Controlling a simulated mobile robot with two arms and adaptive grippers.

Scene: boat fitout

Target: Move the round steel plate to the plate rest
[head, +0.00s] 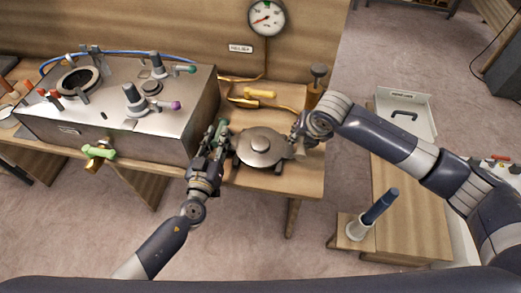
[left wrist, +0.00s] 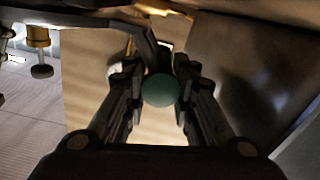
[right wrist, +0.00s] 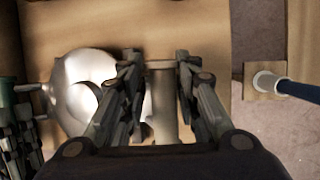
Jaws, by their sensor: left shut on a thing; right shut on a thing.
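The round steel plate (head: 260,147), with a raised round boss in its middle, is level over the right part of the wooden bench. Dark feet (head: 278,168) of a support, perhaps the plate rest, show under its edge; I cannot tell whether the plate touches it. My left gripper (head: 219,137), at the plate's left side, is shut on a green round-ended grip (left wrist: 160,90). My right gripper (head: 296,137), at the plate's right side, is shut on a pale metal cylindrical grip (right wrist: 162,100). The plate also shows in the right wrist view (right wrist: 75,82).
A steel cabinet (head: 175,125) with a round opening (head: 78,81) and several valves stands left of the plate. A pressure gauge (head: 267,17) hangs on the back panel. A side table (head: 405,200) stands right, beyond a floor gap.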

